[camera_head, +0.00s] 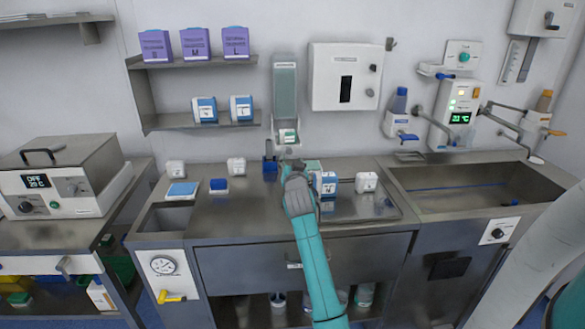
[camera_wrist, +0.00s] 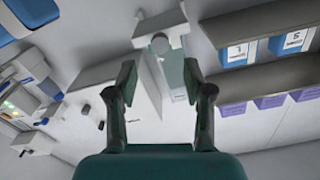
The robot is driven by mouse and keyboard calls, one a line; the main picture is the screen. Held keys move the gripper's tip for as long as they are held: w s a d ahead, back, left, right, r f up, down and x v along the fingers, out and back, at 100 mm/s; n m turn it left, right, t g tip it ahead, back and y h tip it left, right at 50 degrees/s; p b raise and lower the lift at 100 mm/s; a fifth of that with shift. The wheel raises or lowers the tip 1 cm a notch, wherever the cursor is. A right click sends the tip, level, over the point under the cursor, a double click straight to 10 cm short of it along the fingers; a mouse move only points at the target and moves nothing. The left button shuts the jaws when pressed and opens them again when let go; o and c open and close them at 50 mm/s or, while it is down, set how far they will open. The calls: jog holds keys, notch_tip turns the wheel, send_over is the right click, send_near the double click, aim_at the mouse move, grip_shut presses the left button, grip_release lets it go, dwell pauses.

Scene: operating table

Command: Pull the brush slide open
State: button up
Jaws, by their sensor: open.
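A tall wall dispenser (camera_head: 285,90) with a greenish clear front hangs at the middle of the back wall. The brush slide appears to be the white block (camera_head: 288,136) at its lower end. In the wrist view, a pale slide piece with a round knob (camera_wrist: 160,43) shows just beyond the fingertips, with the greenish dispenser column (camera_wrist: 175,72) behind it. My gripper (camera_head: 289,158) is just below the slide in the head view. In the wrist view, my gripper (camera_wrist: 160,74) is open and empty, its two fingers apart on either side of the knob's line. I see no contact with the slide.
A white wall box (camera_head: 345,76) is right of the dispenser, and shelves with purple boxes (camera_head: 195,44) are left. Small boxes (camera_head: 328,183) stand on the counter (camera_head: 240,212) around my arm. A sink (camera_head: 455,190) lies at the right.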

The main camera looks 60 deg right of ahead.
jog(key=shift+v, duration=1.95)
